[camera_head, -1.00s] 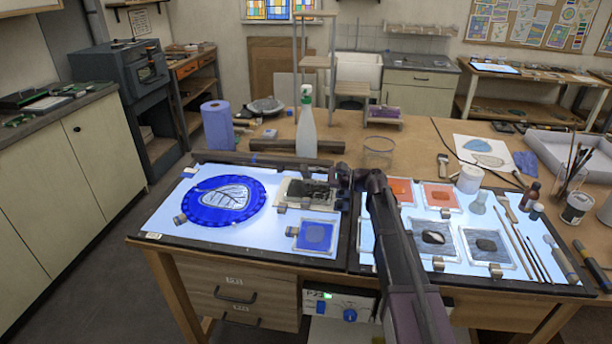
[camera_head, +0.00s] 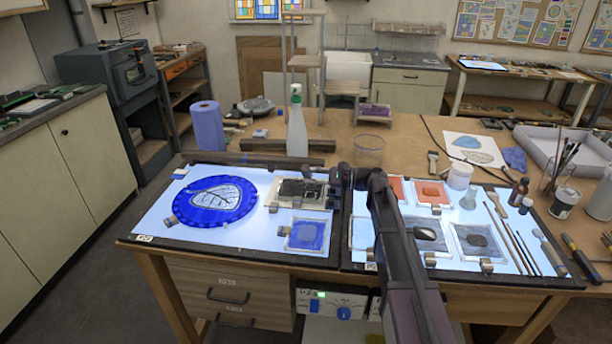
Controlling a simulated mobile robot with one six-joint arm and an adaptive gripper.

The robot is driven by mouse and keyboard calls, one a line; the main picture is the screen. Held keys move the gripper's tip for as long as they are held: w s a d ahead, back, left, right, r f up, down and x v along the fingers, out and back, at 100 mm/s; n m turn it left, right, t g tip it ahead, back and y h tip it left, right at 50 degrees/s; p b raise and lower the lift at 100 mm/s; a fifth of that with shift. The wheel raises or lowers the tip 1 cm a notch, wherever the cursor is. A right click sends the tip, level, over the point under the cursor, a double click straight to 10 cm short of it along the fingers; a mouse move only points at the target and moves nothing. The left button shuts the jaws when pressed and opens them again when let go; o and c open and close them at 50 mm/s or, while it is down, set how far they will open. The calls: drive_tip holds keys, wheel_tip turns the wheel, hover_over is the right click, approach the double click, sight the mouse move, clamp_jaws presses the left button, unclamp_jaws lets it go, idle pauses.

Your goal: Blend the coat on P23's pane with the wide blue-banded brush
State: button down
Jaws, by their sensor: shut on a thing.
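A round blue plate (camera_head: 240,222) with a pale leaf-patterned pane (camera_head: 216,196) lies on the left light table (camera_head: 180,236). A small square blue pane (camera_head: 307,236) lies near that table's front right. A pale-edged pane with a dark patch (camera_head: 298,190) lies behind it. I cannot read which pane is P23's. My gripper (camera_head: 334,190) is low at the right edge of the dark-patched pane. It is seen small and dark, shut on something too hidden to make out. I cannot pick out the wide blue-banded brush or tell whether the gripper touches the pane.
A spray bottle (camera_head: 297,128), blue paper roll (camera_head: 208,126) and glass (camera_head: 369,150) stand behind. Several panes and thin brushes (camera_head: 511,235) lie on the right light table. A white jar (camera_head: 460,176) and brown bottle (camera_head: 519,192) stand there. The wooden bench behind has free room.

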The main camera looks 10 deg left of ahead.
drive_tip(key=shift+d, duration=0.2)
idle(0.3)
drive_tip(key=shift+d, duration=1.4)
drive_tip(key=shift+r, duration=0.25)
drive_tip(key=shift+r+p, duration=0.45)
drive_tip(key=shift+p, duration=0.25)
drive_tip(key=shift+w, duration=0.1)
drive_tip(key=w, duration=0.4)
drive_tip(key=shift+w, duration=0.35)
drive_tip(key=shift+f, duration=0.2)
drive_tip(key=shift+f+b, duration=0.25)
drive_tip(key=shift+b, duration=0.2)
